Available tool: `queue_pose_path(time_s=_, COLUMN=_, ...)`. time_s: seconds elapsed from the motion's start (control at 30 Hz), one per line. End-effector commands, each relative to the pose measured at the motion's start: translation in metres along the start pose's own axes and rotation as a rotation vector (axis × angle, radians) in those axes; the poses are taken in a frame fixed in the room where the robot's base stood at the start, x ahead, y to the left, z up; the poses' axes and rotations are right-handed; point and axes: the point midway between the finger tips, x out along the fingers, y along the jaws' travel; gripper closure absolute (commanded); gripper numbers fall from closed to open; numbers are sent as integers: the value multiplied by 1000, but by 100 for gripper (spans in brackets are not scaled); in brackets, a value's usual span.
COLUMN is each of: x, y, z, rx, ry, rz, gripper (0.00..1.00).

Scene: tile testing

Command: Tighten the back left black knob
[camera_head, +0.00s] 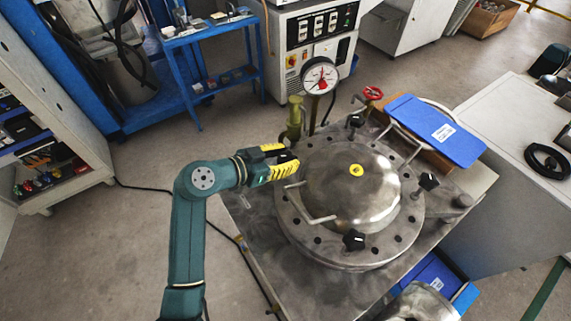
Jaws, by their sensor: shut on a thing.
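A round metal vessel with a domed lid (338,180) and a bolted flange stands on a metal table. Black knobs sit on the flange at the back (355,121), the right (428,181) and the front (354,240). My gripper (287,162), with yellow and black fingers, reaches in from the left to the back left of the flange. It is shut on the back left black knob, which the fingers almost wholly hide. I cannot tell how far the knob is turned.
A pressure gauge (319,76) and a brass valve (295,118) stand just behind my gripper. A red handwheel (373,93) and a blue folder (436,130) are at the back right. Bar handles rise from the lid. The floor at left is mostly clear.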

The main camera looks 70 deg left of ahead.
Motion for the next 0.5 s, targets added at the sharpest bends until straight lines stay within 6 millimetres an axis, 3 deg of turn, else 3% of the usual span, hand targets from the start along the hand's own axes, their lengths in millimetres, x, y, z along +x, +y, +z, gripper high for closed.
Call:
queue_pose_path(time_s=0.37, x=0, y=1, z=1, rx=13, ry=-4, rz=37, gripper=93)
queue_pose_path(time_s=0.4, x=0, y=1, z=1, rx=12, ry=-4, rz=37, gripper=49)
queue_pose_path(time_s=0.5, x=0, y=1, z=1, rx=12, ry=-3, rz=36, gripper=30)
